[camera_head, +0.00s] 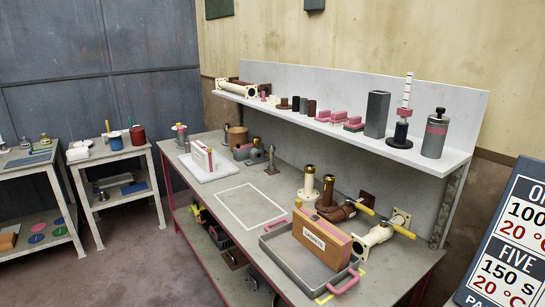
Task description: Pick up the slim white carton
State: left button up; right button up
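A slim white carton (203,158) with a reddish edge stands upright on a white slab (217,170) toward the far left end of the grey workbench. It is small in the picture, so its markings cannot be read. Nothing covers its front. Neither of my grippers shows in the head view.
A grey tray (286,268) with pink handles holds a brown labelled box (321,243) at the bench's near end. A white-outlined rectangle (251,205) on the bench is empty. Pipe fittings (375,236) stand along the back. A loaded shelf (340,130) overhangs the bench.

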aim_at(206, 160)
jog(key=i+j+z, duration=0.1)
jog(key=i+j, duration=0.15)
jog(key=i+j+z, duration=0.1)
jog(key=i+j, duration=0.15)
jog(key=j, duration=0.2)
jog(key=i+j+z, duration=0.1)
jog(key=i+j, duration=0.15)
jog(key=i+j+z, duration=0.1)
jog(key=i+j, duration=0.15)
jog(key=j, duration=0.25)
jog(key=i+j+z, duration=0.1)
jog(key=j, duration=0.3)
jog(key=i, duration=0.1)
